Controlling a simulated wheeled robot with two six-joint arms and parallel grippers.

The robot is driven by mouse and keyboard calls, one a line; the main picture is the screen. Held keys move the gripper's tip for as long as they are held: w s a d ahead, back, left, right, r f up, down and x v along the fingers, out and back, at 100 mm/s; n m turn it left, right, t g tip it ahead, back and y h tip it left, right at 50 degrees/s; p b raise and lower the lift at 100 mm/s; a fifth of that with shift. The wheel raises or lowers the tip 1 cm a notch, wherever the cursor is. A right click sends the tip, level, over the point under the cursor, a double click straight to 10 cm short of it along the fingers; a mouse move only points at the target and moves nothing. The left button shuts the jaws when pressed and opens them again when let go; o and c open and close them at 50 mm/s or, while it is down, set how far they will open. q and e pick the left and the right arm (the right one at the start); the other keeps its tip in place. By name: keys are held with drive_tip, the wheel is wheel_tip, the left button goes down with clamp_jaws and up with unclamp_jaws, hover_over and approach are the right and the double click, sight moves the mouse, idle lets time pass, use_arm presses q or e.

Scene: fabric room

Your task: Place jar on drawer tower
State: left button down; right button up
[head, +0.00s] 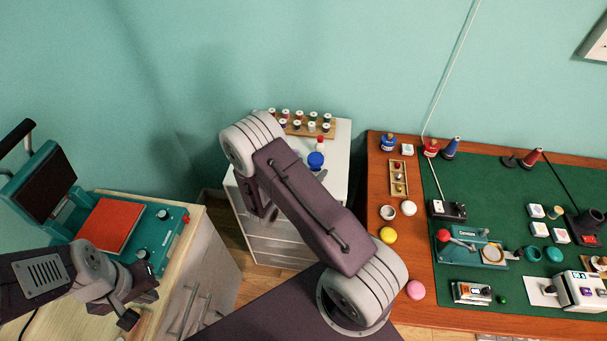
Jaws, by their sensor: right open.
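The white drawer tower (338,150) stands against the teal wall, its drawer fronts facing me. On its top is a small blue-topped item (316,160); I cannot tell whether it is a jar. A blue jar (388,142) and a red jar (431,148) stand at the back left of the table on the right. My right arm arches over the tower, and its gripper (268,214) hangs in front of the tower top, open, mostly hidden by the arm. My left gripper (132,310) is low over the wooden cabinet on the left; its jaws are unclear.
A rack of thread spools (307,127) fills the back of the tower top. A teal heat press (150,222) sits on the wooden cabinet at left. The brown table (383,205) holds a green mat (480,195) with several tools and small items.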

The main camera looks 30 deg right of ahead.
drive_tip(key=v, duration=0.5)
drive_tip(key=s+r+m+g+y, duration=0.2)
drive_tip(key=s+m+g+y, duration=0.3)
drive_tip(key=s+m+g, duration=0.65)
drive_tip(key=s+a+r+m+t+y, duration=0.2)
drive_tip(key=a+m+t+y, duration=0.4)
drive_tip(key=a+m, duration=0.5)
drive_tip(key=shift+r+m+y, duration=0.55)
drive_tip(key=shift+m+y, duration=0.1)
drive_tip(key=shift+y, duration=0.15)
drive_tip(key=shift+s, duration=0.1)
